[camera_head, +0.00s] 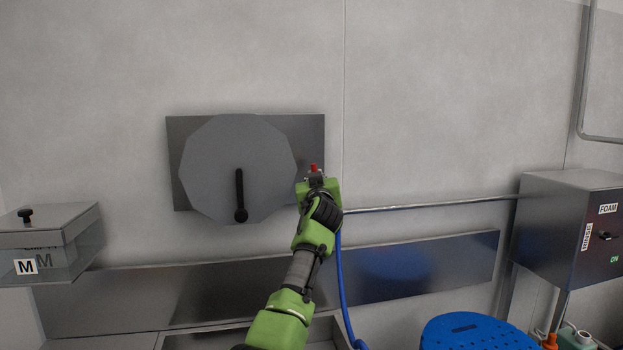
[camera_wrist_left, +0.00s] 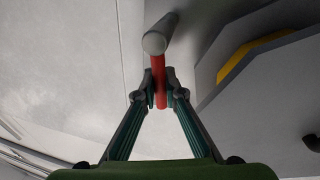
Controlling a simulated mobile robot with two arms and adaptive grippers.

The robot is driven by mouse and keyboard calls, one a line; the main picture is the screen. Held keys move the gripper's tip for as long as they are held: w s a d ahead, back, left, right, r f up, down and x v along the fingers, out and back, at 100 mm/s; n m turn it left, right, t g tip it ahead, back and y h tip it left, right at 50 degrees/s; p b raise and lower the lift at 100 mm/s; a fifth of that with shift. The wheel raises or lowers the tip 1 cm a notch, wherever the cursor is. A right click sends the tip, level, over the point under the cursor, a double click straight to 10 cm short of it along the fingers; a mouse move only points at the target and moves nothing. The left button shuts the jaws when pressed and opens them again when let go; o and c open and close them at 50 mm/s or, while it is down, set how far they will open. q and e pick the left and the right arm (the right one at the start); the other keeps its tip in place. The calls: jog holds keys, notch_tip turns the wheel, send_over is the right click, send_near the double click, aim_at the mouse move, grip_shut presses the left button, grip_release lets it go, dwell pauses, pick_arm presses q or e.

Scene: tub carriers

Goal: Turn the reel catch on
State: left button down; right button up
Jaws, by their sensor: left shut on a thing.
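The reel (camera_head: 215,165) is a grey many-sided disc with a black crank (camera_head: 240,195), in front of a metal plate (camera_head: 310,130) on the wall. The reel catch (camera_head: 314,167) shows as a small red tip at the plate's right edge. In the left wrist view the catch is a red lever (camera_wrist_left: 158,68) hanging from a grey round post (camera_wrist_left: 155,42). My left gripper (camera_wrist_left: 159,98) is shut on the red lever, one finger on each side. In the head view my left gripper (camera_head: 317,182) covers most of the catch. My right gripper is out of view.
A blue hose (camera_head: 342,285) hangs just right of my arm. A pipe (camera_head: 430,204) runs right to a metal box (camera_head: 555,215) labelled FOAM. A tub marked M (camera_head: 65,240) is at left. A blue round stool (camera_head: 475,335) and bottles (camera_head: 575,340) stand at lower right.

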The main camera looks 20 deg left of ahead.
pick_arm(q)
jog(key=shift+w+d+r+m, duration=0.1)
jog(key=shift+d+r+m, duration=0.05)
jog(key=shift+r+m, duration=0.35)
jog(key=shift+w+d+m+p, duration=0.1)
jog(key=shift+d+m+p, duration=0.05)
jog(key=shift+m+p, duration=0.35)
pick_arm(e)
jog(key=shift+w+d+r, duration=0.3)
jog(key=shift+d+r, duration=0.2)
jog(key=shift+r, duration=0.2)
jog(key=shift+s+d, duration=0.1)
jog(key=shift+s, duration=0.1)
pick_arm(q)
jog(key=c, duration=2.1)
grip_release()
jog(key=shift+w+f, duration=0.25)
jog(key=shift+f, duration=0.1)
jog(key=v, duration=1.2)
jog(key=shift+r, duration=0.2)
